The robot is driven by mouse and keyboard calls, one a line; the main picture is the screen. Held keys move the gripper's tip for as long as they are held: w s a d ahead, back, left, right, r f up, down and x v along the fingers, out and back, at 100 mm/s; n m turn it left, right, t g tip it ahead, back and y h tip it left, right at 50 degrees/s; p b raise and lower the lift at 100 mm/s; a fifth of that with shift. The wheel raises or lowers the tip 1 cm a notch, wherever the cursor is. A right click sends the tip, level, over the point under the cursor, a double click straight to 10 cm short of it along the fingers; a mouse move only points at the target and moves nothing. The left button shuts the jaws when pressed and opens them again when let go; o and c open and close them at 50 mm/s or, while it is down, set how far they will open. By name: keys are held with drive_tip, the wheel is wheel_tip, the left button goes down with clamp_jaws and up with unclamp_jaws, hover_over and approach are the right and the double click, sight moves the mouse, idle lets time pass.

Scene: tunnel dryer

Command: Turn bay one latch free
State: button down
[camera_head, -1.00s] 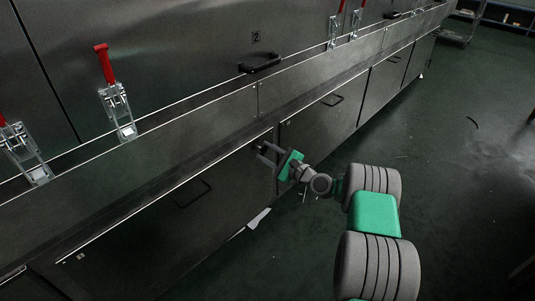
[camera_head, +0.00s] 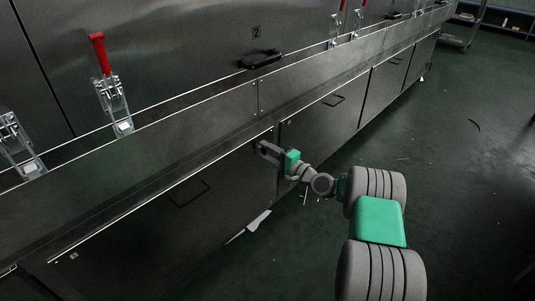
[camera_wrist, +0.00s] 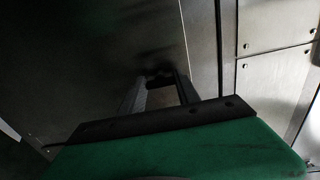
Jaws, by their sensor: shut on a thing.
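My gripper (camera_head: 265,149) is at the upper right corner of a dark lower panel (camera_head: 150,225), close to the seam with the neighbouring panel. In the wrist view its two fingers (camera_wrist: 158,82) reach to the panel face and are shut on a small dark latch (camera_wrist: 159,74). The latch is mostly hidden between the fingertips, so its turn angle cannot be told. In the head view the fingers hide the latch.
Red-handled toggle clamps (camera_head: 112,90) stand along the ledge (camera_head: 195,122) above the panels. A black handle (camera_head: 260,59) is on the upper door marked 2. The panel has a recessed-looking handle (camera_head: 190,194). Floor to the right (camera_head: 450,150) is mostly clear.

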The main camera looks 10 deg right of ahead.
drive_tip(key=shift+d, duration=0.2)
idle(0.4)
drive_tip(key=c, duration=1.1)
unclamp_jaws()
drive_tip(key=shift+o, duration=1.1)
drive_tip(key=shift+a, duration=0.15)
drive_tip(key=p+v, duration=0.2)
drive_tip(key=v, duration=0.5)
drive_tip(key=shift+s+d+p, duration=0.25)
drive_tip(key=shift+s+p, duration=0.05)
drive_tip(key=shift+p, duration=0.1)
